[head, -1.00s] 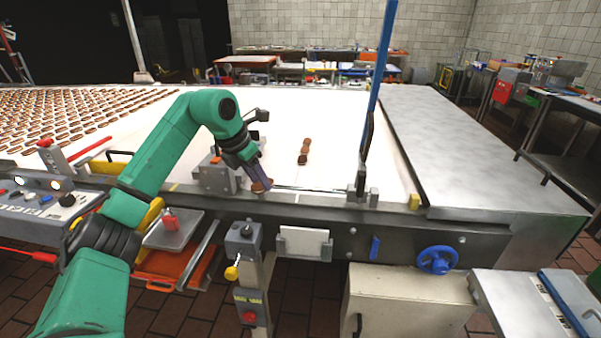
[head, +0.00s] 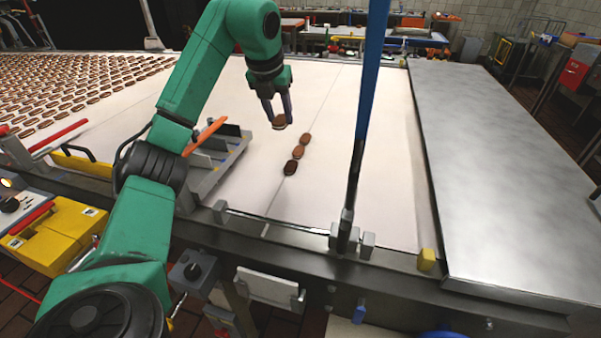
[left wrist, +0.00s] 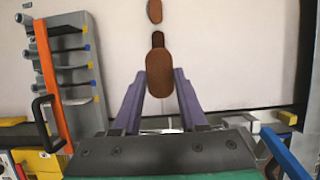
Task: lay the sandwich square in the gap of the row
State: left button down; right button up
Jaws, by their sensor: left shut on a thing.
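My left gripper (head: 277,112) is shut on a brown sandwich (head: 279,123) and holds it above the white belt, left of the row. In the left wrist view this sandwich (left wrist: 160,74) sits between the tips of the two purple fingers. The short row on the belt shows a far sandwich (head: 305,139), a middle one (head: 299,152) and a darker near one (head: 290,167). They lie close together on a slant, and I cannot make out a clear gap there. My right gripper is out of view.
A grey slotted rack (head: 215,160) with an orange bar stands left of the row, near my arm. A blue post (head: 362,120) rises to the right. Many sandwiches (head: 70,90) cover the far left belt. The white belt (head: 385,150) around the post is bare.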

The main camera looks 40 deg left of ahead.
pick_arm(q)
jog(key=shift+w+f, duration=0.15)
jog(key=shift+f, duration=0.6)
jog(key=s+f+b, duration=0.2)
jog(key=s+f, duration=0.1)
jog(key=f, duration=0.4)
send_over(282, 187)
jog(key=s, duration=0.1)
notch_tip(282, 187, down, 5)
jog(key=shift+s+d+f, duration=0.15)
jog(key=shift+f, duration=0.05)
notch_tip(282, 187, down, 5)
jog(key=shift+p, duration=0.3)
jog(key=shift+f, duration=0.1)
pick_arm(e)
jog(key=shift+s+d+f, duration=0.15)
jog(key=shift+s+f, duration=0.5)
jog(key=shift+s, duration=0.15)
pick_arm(q)
jog(key=shift+c, duration=2.2)
grip_release()
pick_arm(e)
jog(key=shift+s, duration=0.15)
